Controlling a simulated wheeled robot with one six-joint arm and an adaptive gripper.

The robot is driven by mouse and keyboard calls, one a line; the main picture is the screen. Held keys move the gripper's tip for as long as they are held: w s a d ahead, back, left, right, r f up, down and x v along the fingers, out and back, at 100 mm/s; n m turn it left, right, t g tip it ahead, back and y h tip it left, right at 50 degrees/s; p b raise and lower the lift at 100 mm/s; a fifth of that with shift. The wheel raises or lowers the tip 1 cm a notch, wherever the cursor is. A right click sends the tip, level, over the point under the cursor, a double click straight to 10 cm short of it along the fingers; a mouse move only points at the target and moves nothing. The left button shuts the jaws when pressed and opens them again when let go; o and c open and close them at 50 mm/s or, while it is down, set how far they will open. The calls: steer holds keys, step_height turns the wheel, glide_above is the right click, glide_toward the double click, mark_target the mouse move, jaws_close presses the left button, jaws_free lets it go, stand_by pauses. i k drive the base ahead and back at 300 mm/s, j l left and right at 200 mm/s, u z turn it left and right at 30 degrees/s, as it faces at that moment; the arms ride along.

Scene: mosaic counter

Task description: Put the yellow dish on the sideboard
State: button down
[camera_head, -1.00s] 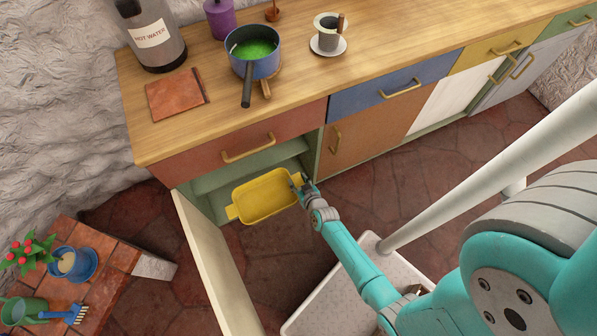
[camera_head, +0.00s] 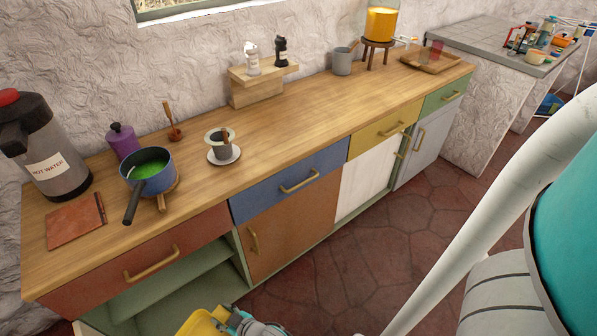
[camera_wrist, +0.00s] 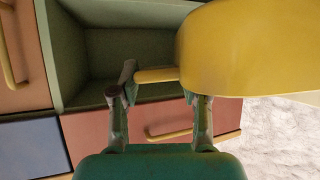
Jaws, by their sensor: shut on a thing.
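The yellow dish (camera_head: 201,323) is at the bottom edge of the head view, in front of the open green cupboard, with most of it cut off. In the wrist view the dish (camera_wrist: 255,45) fills the upper right, and its side handle reaches left between the fingers. My gripper (camera_wrist: 160,83) is shut on that handle; its end also shows beside the dish in the head view (camera_head: 228,319). The sideboard has a long wooden top (camera_head: 285,122), with coloured drawers and doors below.
On the top stand a hot-water flask (camera_head: 48,150), a blue pot (camera_head: 148,172) of green liquid, a brown board (camera_head: 75,222), a cup on a saucer (camera_head: 222,148), and a wooden stand (camera_head: 262,84). Bare wood lies right of the cup. The red drawer (camera_head: 140,256) overhangs the cupboard.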

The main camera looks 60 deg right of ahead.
mark_target(354, 100)
steer(key=k+l+z, duration=0.2)
steer(key=l, duration=0.35)
steer(key=l+z, duration=0.15)
steer(key=l, duration=0.45)
steer(key=k+l+z, duration=0.2)
steer(key=l, duration=0.4)
steer(key=i, duration=0.1)
